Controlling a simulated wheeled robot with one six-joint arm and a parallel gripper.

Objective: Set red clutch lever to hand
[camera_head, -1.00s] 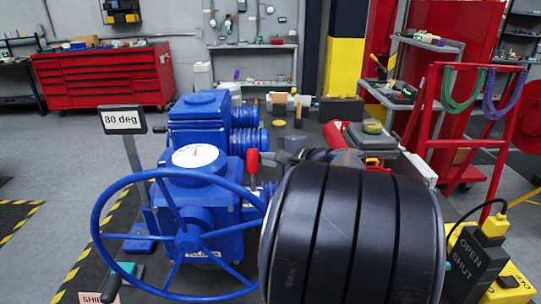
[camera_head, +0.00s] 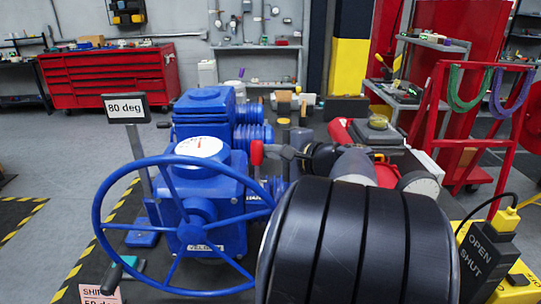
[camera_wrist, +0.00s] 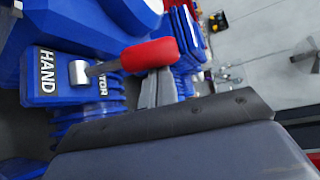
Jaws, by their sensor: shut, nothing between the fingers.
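The red clutch lever (camera_head: 257,153) stands upright on the blue valve actuator (camera_head: 199,190) in the head view. In the wrist view its red grip (camera_wrist: 150,53) sits on a grey shaft that runs left to a round pivot, between the HAND label (camera_wrist: 46,73) and the partly hidden MOTOR label (camera_wrist: 103,87). My gripper (camera_wrist: 157,76) is shut and empty, its grey fingers right beside the red grip, on the MOTOR side. I cannot tell whether they touch it. In the head view my gripper (camera_head: 282,152) is just right of the lever.
A large blue handwheel (camera_head: 186,226) stands in front of the actuator, with a degree sign (camera_head: 125,108) at its left. A yellow-based OPEN/SHUT control box (camera_head: 482,262) is at lower right. A red frame with hoses (camera_head: 436,130) stands right. Floor at left is largely clear.

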